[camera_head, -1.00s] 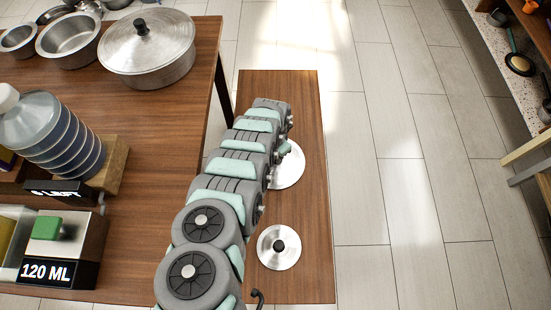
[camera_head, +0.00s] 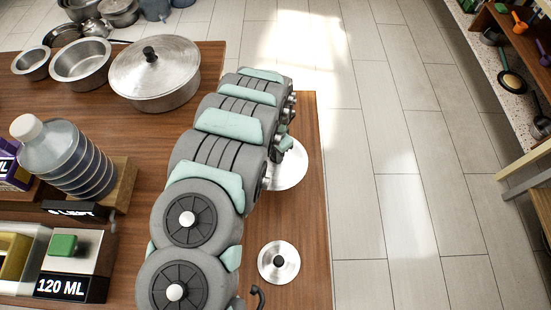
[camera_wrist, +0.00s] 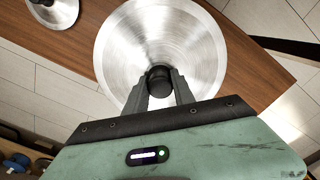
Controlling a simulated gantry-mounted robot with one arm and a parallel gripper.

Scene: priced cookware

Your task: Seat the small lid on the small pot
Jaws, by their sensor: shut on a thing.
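The open metal pots stand at the back left of the table; the smallest pot (camera_head: 31,63) is farthest left. A smaller round lid with a dark knob (camera_head: 278,262) lies on the narrow wooden bench, and part of it shows in the wrist view (camera_wrist: 55,12). A larger-looking silver lid (camera_head: 291,168) is partly hidden behind my arm. In the wrist view, my gripper (camera_wrist: 158,84) is shut on the black knob of this larger-looking lid (camera_wrist: 195,40). Its height above the bench is hard to tell.
A middle-sized open pot (camera_head: 82,64) and a big lidded pot (camera_head: 154,75) stand beside the smallest pot. A ringed bottle (camera_head: 68,160) and a 120 ML block (camera_head: 70,270) are on the table's left. The tiled floor at right is clear.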

